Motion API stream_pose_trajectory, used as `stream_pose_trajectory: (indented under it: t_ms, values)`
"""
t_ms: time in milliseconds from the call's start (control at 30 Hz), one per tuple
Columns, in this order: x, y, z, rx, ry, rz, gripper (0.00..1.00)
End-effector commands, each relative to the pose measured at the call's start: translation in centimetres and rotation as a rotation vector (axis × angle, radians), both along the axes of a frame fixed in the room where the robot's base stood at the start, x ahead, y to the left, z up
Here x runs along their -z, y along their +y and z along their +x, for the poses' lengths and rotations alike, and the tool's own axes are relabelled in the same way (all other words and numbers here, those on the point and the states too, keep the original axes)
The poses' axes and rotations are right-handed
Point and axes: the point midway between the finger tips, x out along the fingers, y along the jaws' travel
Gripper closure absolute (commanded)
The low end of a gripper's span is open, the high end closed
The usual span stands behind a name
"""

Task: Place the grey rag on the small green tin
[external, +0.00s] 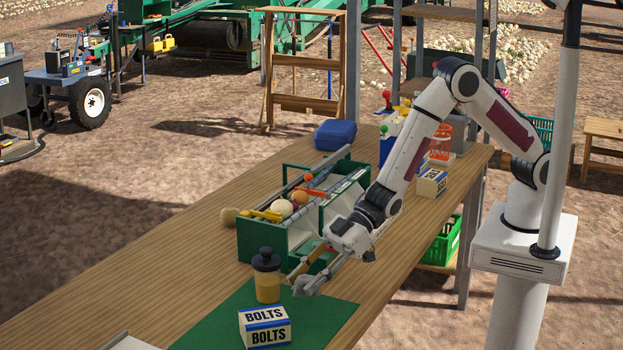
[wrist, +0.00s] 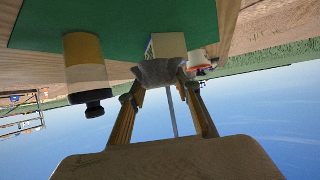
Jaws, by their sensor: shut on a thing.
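My gripper (external: 303,274) is low over the near part of the wooden table, pointing down and left. It is shut on the grey rag (external: 308,286), a small crumpled grey lump at the fingertips. In the wrist view the rag (wrist: 158,73) sits between the two finger ends of my gripper (wrist: 161,84). The rag is over the green mat's edge; I cannot tell whether it touches the mat. I cannot make out a small green tin in either view.
A yellow bottle with a dark cap (external: 267,279) and a BOLTS box (external: 265,328) stand close by on the green mat (external: 325,318). A green-sided box (external: 262,240) with several items stands behind. The table's left part (external: 150,270) is clear.

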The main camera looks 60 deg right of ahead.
Motion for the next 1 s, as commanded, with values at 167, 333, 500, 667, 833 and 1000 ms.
stream_pose_trajectory:
  t_ms: [167,333,500,667,833,1000]
  values:
    - [2.4,0.0,0.0,0.000,0.002,-0.001,0.88]
    - [3.4,0.0,0.0,0.000,0.001,0.000,0.88]
    - [3.5,0.0,0.0,0.000,0.000,0.001,0.88]
    - [3.5,0.0,0.0,0.000,0.000,0.000,0.88]
    - [4.1,0.0,0.0,0.000,0.001,-0.002,0.88]
    - [5.7,0.0,0.0,0.000,0.002,-0.001,0.88]
